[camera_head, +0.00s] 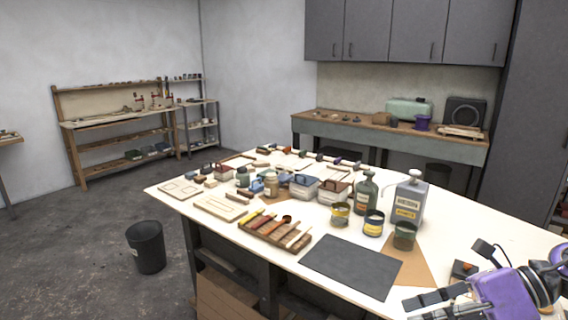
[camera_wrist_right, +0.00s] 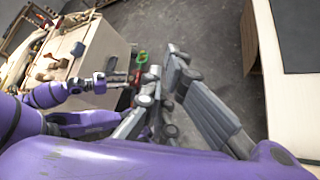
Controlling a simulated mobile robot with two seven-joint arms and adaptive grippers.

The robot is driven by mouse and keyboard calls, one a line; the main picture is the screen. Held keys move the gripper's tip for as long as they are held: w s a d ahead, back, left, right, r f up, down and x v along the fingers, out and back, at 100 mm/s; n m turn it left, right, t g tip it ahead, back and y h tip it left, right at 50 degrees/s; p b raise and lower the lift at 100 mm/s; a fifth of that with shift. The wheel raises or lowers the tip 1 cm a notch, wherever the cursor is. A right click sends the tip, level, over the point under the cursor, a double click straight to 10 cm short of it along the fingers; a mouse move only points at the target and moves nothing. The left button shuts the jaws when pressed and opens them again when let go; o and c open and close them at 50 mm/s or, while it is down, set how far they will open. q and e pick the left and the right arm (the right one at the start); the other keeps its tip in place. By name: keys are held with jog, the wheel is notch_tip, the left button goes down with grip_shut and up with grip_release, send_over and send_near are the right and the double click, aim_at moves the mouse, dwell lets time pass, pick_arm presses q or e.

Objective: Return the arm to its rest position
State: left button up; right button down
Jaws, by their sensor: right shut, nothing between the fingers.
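My right gripper (camera_head: 412,304) is at the lower right of the head view, with its purple body over the near right part of the white table (camera_head: 335,236). Its grey fingers point left and are shut with nothing between them. In the right wrist view its fingers (camera_wrist_right: 168,66) meet near the middle, above grey floor. Purple links of mine fill the left and bottom of that view; I cannot tell which arm some belong to. I make out no left gripper in the head view.
A dark mat (camera_head: 352,264) lies left of my right gripper. A black device (camera_head: 464,270) stands close behind it. Cans, bottles and a grey jug (camera_head: 409,203) stand farther back. A black bin (camera_head: 146,247) stands on open floor at left.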

jog(key=s+d+f+m+t+h+p, duration=0.1)
jog(key=s+d+f+m+t+h, duration=0.15)
jog(key=f+m+t, duration=0.65)
jog(key=s+d+f+m+t+h+p, duration=0.1)
jog(key=s+f+m+t+h, duration=0.2)
jog(key=f+m, duration=1.1)
pick_arm(q)
jog(key=r, duration=0.1)
jog(key=w+r+p, duration=0.1)
jog(key=r, duration=0.1)
jog(key=shift+d+r, duration=0.2)
jog(key=shift+r, duration=0.05)
pick_arm(e)
jog(key=s+a+f+m+g+h, duration=0.2)
jog(key=s+a+f+m+g, duration=0.1)
jog(key=s+a+f+m, duration=0.2)
jog(key=s+a+f+m+g+h, duration=0.3)
jog(key=s+a+f+m, duration=0.2)
jog(key=s+f+m, duration=0.4)
jog(key=s+m, duration=0.2)
jog(key=m, duration=0.3)
jog(key=shift+s+h, duration=0.3)
jog(key=shift+h, duration=0.05)
pick_arm(q)
jog(key=shift+w+d, duration=0.25)
pick_arm(e)
jog(key=shift+f, duration=0.1)
pick_arm(q)
jog(key=shift+s+a, duration=0.15)
jog(key=shift+a, duration=0.15)
